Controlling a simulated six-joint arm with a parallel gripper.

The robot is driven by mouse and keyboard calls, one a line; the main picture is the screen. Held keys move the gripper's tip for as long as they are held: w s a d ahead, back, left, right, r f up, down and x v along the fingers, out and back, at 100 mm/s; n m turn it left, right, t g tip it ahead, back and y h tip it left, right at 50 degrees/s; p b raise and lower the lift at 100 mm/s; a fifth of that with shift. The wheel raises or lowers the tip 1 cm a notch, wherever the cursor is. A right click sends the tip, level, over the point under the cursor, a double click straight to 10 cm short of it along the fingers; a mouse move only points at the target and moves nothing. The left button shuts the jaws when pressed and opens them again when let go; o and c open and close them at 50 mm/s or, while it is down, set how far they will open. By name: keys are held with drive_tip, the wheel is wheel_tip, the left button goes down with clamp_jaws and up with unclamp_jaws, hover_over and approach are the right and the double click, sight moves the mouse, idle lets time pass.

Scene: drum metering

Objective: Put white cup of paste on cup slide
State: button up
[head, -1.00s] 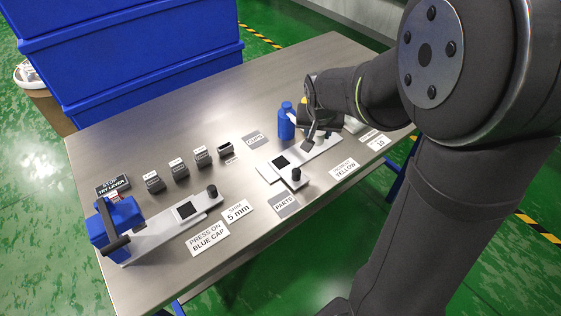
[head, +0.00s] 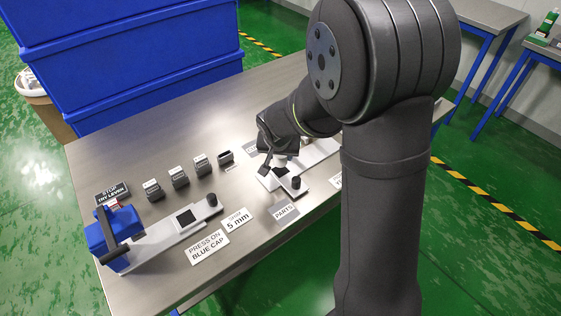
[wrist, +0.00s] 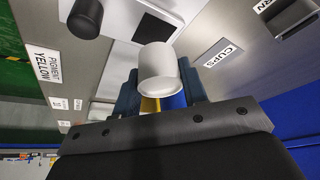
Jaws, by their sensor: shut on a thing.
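My gripper (head: 266,162) is shut on the white cup (wrist: 158,66), which sits between its dark fingers in the wrist view. The cup's smooth closed side faces the camera, so the paste is hidden. In the head view my gripper hides the cup. The nearer white slide (head: 306,187), with a dark square pad and a black knob (head: 295,182), lies beside and below the gripper. In the wrist view the dark pad (wrist: 155,27) shows just beyond the cup and the knob (wrist: 86,17) to its left. The cup appears held apart from the pad.
A second slide (head: 165,235) with a pad and knob runs from a blue lever press (head: 117,240) at the left. Several small dark blocks (head: 178,176) stand in a row behind it. Blue crates (head: 130,60) rise at the back left.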

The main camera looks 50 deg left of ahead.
sight(281, 162)
drive_tip(key=shift+f, duration=1.65)
drive_tip(key=shift+f, duration=0.15)
drive_tip(key=o, duration=1)
drive_tip(key=shift+c, duration=0.2)
drive_tip(key=shift+r, duration=0.35)
drive_tip(key=v, duration=1.1)
drive_tip(key=shift+s+r, duration=0.15)
drive_tip(key=shift+r, duration=0.15)
drive_tip(key=shift+d, duration=0.1)
